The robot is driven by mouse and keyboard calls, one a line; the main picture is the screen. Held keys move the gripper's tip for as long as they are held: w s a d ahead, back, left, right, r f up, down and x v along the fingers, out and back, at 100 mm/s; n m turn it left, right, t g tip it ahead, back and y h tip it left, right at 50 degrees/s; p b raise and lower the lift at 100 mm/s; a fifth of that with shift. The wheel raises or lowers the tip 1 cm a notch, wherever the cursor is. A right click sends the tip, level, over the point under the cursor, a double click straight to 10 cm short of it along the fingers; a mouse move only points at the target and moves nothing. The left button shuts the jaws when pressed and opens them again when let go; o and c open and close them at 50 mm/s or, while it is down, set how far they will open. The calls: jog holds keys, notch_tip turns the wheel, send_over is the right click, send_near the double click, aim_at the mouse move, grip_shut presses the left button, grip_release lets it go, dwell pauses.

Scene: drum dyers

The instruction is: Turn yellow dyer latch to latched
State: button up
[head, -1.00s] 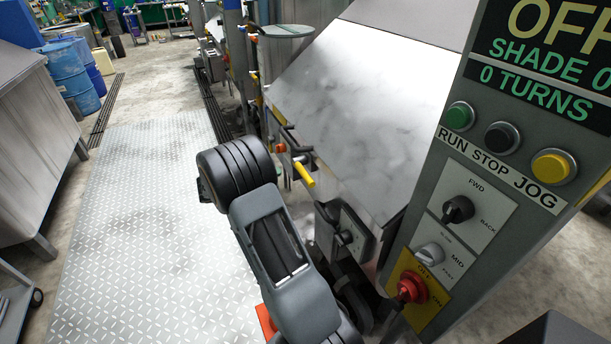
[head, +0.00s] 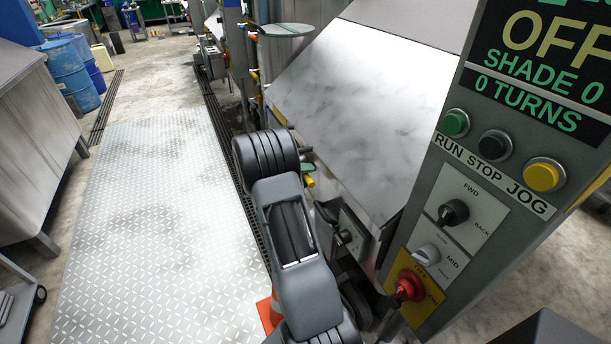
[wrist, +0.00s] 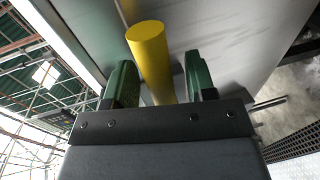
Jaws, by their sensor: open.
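The yellow latch handle (wrist: 150,58) is a round bar in the wrist view, lying between the two green fingers of my gripper (wrist: 160,80). The gripper is open, with a gap on each side of the bar, wider on the right. I cannot tell how deep the bar sits between the fingers. In the head view only a small end of the yellow handle (head: 309,182) shows, just right of my arm. A bit of green fingertip shows just above it. My arm hides the rest of the handle and the latch's mounting.
The dyer's sloped steel front (head: 345,100) rises behind the handle. A control panel (head: 435,235) with buttons, knobs and a red switch (head: 410,285) stands at right. An orange cone (head: 270,312) is below my arm. The tread-plate floor (head: 150,220) at left is clear.

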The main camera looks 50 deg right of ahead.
grip_shut()
dwell(0.3)
jog(key=shift+w+a, duration=0.1)
